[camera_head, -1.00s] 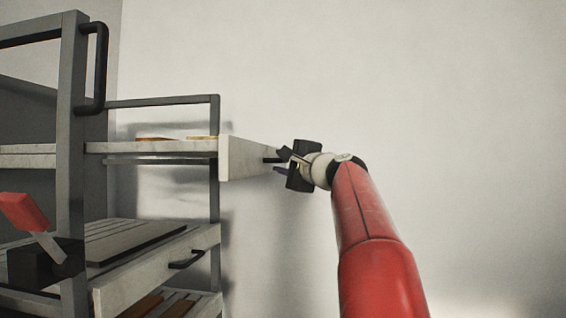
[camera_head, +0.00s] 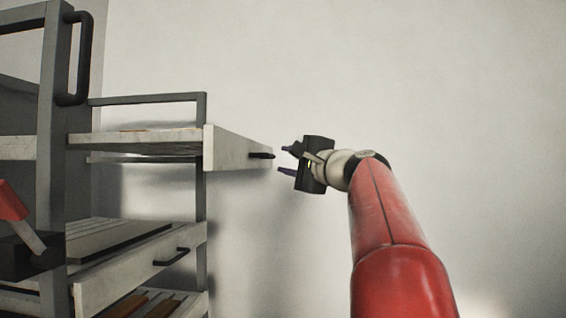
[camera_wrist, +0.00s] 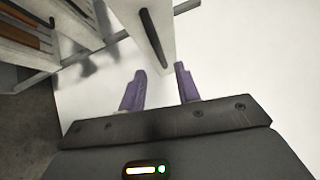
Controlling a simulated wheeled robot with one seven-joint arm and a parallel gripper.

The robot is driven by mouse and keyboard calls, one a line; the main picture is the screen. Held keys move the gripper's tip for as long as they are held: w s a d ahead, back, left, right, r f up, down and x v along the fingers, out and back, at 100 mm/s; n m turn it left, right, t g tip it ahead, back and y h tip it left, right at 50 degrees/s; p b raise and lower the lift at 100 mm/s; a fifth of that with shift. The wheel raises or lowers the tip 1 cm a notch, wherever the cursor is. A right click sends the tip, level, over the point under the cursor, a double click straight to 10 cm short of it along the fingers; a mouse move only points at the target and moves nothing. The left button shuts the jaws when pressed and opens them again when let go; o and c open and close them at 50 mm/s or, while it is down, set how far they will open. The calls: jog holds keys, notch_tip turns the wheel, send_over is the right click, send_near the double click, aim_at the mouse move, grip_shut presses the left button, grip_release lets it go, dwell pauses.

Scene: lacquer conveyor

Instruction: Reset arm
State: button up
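My gripper (camera_head: 283,160) is at the end of my red arm, just right of the upper drawer's black handle (camera_head: 261,155). The fingers are apart with nothing between them. In the wrist view my gripper (camera_wrist: 160,85) shows two purple fingers spread open. The upper drawer (camera_head: 230,149) has a pale front and stands pulled out of the grey rack. Its handle (camera_wrist: 153,38) lies just beyond the fingertips in the wrist view, with a gap between them.
The grey-framed rack (camera_head: 55,150) stands at the left. A lower drawer (camera_head: 140,268) with a black handle also sticks out, with brown slats below. A red-topped lever (camera_head: 12,203) is at the far left. The space right of my arm is clear, before a pale wall.

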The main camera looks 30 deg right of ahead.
dwell(0.4)
jog(key=s+a+f+n+g, duration=0.3)
jog(key=a+f+n, duration=0.1)
jog(key=a+f, duration=0.5)
jog(key=s+a+f+n+g, duration=0.35)
jog(key=a+f, duration=0.25)
jog(key=f, duration=0.5)
jog(key=s+a+f+n+g+h, duration=0.1)
jog(key=s+a+f+n+g, duration=0.15)
jog(key=s+f, duration=0.55)
jog(key=s+a+f+n+g+h, duration=0.15)
jog(key=s+f+n, duration=0.3)
jog(key=f, duration=0.45)
jog(key=s+a+f+n+g, duration=0.2)
jog(key=s+f+n+g, duration=0.1)
jog(key=s+f, duration=0.55)
notch_tip(320, 180, up, 9)
jog(key=p, duration=1)
jog(key=shift+w+d, duration=0.2)
jog(key=shift+d, duration=0.2)
